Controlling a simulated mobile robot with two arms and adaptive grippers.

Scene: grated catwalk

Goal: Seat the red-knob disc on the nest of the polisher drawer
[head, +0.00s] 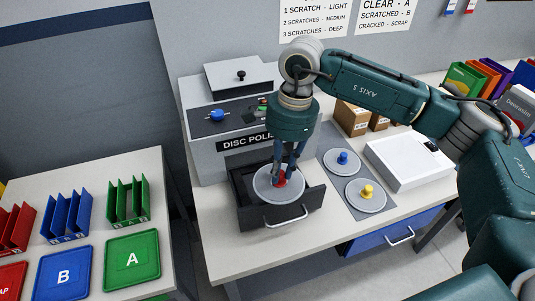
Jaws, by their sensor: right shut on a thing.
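The disc polisher (207,160) stands on the bench with its dark drawer (305,205) pulled out. A grey disc (266,188) with a red knob (281,182) is over the drawer and inside its outline in this view. My right gripper (281,174) points down and is shut on the red knob. The disc looks about level. The nest is hidden under the disc, and I cannot tell whether the disc touches it. My left gripper is out of view.
A grey mat (345,183) to the right holds a blue-knob disc (341,163) and a yellow-knob disc (366,195). A white scale (409,163) and cardboard boxes (352,118) stand beyond. A left table has coloured racks and trays, including green tray A (131,261).

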